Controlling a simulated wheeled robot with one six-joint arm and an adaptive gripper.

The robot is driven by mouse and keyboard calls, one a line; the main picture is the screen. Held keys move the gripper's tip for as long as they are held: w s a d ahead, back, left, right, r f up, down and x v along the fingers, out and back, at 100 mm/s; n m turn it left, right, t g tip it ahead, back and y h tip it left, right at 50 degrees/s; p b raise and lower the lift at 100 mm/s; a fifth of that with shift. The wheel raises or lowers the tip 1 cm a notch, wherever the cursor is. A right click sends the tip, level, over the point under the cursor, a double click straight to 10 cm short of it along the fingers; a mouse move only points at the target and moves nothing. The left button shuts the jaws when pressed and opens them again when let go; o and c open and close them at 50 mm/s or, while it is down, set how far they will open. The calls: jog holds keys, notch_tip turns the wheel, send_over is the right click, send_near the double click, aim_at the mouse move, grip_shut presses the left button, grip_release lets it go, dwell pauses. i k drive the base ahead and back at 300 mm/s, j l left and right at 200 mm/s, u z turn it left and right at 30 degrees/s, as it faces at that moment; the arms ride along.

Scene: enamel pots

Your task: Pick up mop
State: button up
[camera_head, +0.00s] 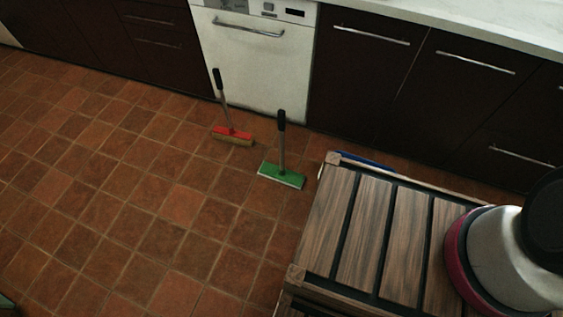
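A mop-like tool with a flat green head (281,175) stands on the tiled floor, its pale edge facing me and its dark-gripped handle (282,135) upright. A second similar tool with a red head (232,133) and tan bristles below stands behind it to the left, its handle leaning slightly left. The two are apart, and nothing holds them. Which one the task calls the mop is not certain; the green one looks more like it. My gripper is not in view.
A white dishwasher (258,65) and dark cabinets (366,75) line the back, under a pale counter (480,22) at right. A slatted wooden top (340,225) fills the lower right; whether it is mine, I cannot tell. The tiled floor (130,220) at left is clear.

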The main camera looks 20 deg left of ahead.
aim_at(269, 170)
jog(key=z, duration=0.25)
jog(key=j+z, duration=0.4)
jog(key=k+j+z, duration=0.15)
jog(key=j+z, duration=0.3)
jog(key=k+j+z, duration=0.15)
jog(key=j, duration=0.35)
jog(key=k+j+z, duration=0.2)
jog(key=k+j, duration=0.45)
jog(key=j, duration=0.2)
jog(key=k+j, duration=0.3)
jog(key=j, duration=0.2)
jog(key=k+j, duration=0.25)
jog(key=j, duration=0.2)
jog(key=u, duration=0.6)
